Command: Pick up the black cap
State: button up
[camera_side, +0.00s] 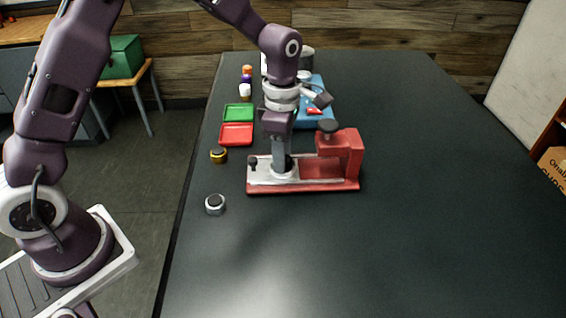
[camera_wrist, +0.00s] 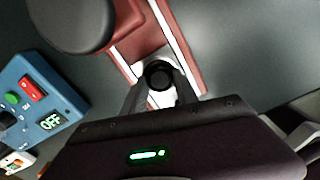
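The round black cap (camera_wrist: 158,76) shows in the wrist view, seated in a light round holder on the red and silver fixture. In the side view it is a small dark piece (camera_side: 289,162), mostly hidden by my finger. My gripper (camera_side: 283,160) points down at the fixture's silver bed. In the wrist view its fingertips (camera_wrist: 159,84) lie on either side of the cap. I cannot tell whether they touch it. The red fixture (camera_side: 325,186) has a dark round knob (camera_side: 328,126) at its raised right end.
A silver ringed part (camera_side: 215,204) and a yellow and black part (camera_side: 219,156) lie left of the fixture. Green (camera_side: 238,112) and red (camera_side: 236,134) trays stand behind. The table's right side is clear.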

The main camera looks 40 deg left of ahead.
grip_shut()
jog(key=shift+r, duration=0.1)
